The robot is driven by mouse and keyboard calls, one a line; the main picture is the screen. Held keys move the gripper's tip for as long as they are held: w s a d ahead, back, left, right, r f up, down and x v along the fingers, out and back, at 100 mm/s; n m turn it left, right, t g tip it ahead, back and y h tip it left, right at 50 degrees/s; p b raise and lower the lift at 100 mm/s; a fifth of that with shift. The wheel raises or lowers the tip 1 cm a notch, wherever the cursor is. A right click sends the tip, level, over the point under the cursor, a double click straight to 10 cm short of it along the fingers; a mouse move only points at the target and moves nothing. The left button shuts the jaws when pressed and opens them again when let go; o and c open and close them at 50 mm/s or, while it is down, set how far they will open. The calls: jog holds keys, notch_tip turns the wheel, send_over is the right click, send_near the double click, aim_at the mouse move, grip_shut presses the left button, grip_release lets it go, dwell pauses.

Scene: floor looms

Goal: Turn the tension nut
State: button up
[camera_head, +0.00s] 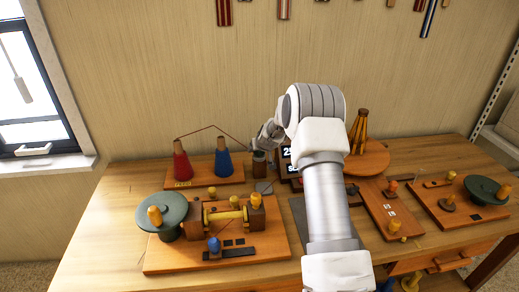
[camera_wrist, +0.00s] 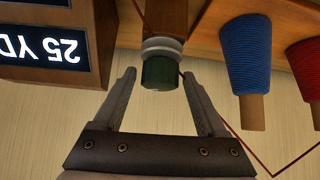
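The tension nut (camera_wrist: 158,73) is a dark green cylinder in the wrist view, which is upside down. It sits against pale discs (camera_wrist: 163,47) on a brown wooden post (camera_wrist: 166,16). My gripper (camera_wrist: 160,78) is open, with one fingertip on each side of the nut and visible gaps between. A thin red thread runs by the discs and past the right finger. In the head view, my gripper (camera_head: 262,147) is over the small brown post (camera_head: 259,166) at the back of the bench; the nut cannot be made out there.
A red cone (camera_head: 181,163) and a blue cone (camera_head: 222,162) of thread stand left of the post. A lit display reading "25 YD" (camera_wrist: 42,48) is close to my gripper. A wooden winder board (camera_head: 170,259) is at the front; my arm hides part of the bench.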

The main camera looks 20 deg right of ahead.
grip_shut()
jog(key=shift+a+r+m+h+p, duration=0.15)
jog(key=shift+m+h+p, duration=0.25)
jog(key=shift+p, duration=0.3)
jog(key=shift+m+h+p, duration=0.5)
jog(key=shift+m+p, duration=0.2)
jog(key=shift+p, duration=0.4)
jog(key=m+g+h+p, duration=0.1)
jog(key=m+h+p, duration=0.1)
jog(key=p, duration=0.1)
jog(key=shift+m, duration=0.3)
jog(key=shift+f+m+g+h+b, duration=0.2)
jog(key=shift+m+g+h+b, duration=0.2)
jog(key=shift+m+b, duration=0.2)
jog(key=shift+f+m+g+h+b, duration=0.15)
jog(key=shift+m+g+h+b, duration=0.25)
jog(key=shift+m, duration=0.3)
jog(key=shift+m+b, duration=0.5)
jog(key=shift+b, duration=0.55)
jog(key=shift+r+m+g+h+b, duration=0.15)
jog(key=shift+m+g+h+b, duration=0.15)
jog(key=shift+g+b, duration=0.1)
jog(key=shift+o, duration=1)
grip_release()
